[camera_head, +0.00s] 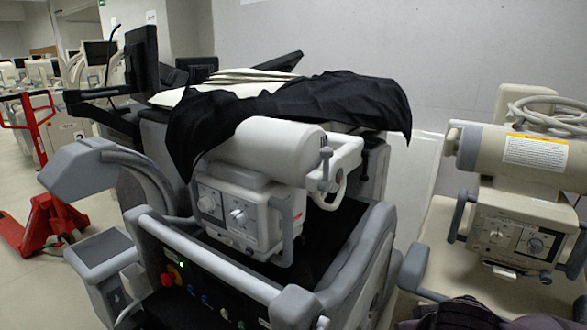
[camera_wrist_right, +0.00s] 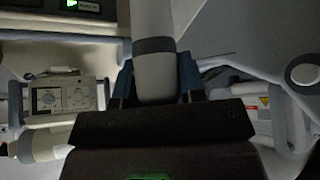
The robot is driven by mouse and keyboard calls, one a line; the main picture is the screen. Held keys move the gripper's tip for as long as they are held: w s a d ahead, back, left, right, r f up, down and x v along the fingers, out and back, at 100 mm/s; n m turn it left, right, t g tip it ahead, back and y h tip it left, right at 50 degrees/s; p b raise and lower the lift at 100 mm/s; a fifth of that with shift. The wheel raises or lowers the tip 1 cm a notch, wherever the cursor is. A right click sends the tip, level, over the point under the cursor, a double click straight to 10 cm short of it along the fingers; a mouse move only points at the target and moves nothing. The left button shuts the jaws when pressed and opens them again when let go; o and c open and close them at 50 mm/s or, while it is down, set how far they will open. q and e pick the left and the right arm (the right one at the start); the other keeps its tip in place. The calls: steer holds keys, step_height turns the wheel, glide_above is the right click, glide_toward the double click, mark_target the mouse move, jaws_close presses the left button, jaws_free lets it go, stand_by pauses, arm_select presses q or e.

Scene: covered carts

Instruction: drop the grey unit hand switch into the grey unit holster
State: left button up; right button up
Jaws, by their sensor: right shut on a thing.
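In the right wrist view, my right gripper (camera_wrist_right: 154,92) is shut on a pale grey cylinder with a darker band, which I take to be the hand switch (camera_wrist_right: 153,64). Its upper end runs out of the top of the picture and its lower end is hidden behind the dark gripper body. The grey unit (camera_head: 205,250) stands in the middle of the head view, partly under a black cover. I cannot pick out its holster for certain in either view. My left gripper is not in view.
A black cloth (camera_head: 290,105) drapes over the grey unit's top and hangs down beside its white tube head (camera_head: 265,145). A beige unit (camera_head: 520,225) with a coiled cable stands at the right. A red pallet jack (camera_head: 45,225) is at the left, with open floor around it.

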steer(key=shift+d, duration=0.1)
steer(key=shift+w+d+r+n, duration=0.3)
steer(key=shift+d+n, duration=0.1)
steer(key=shift+w+a+r+y, duration=0.3)
steer(key=shift+w+r, duration=0.1)
steer(key=shift+r, duration=0.2)
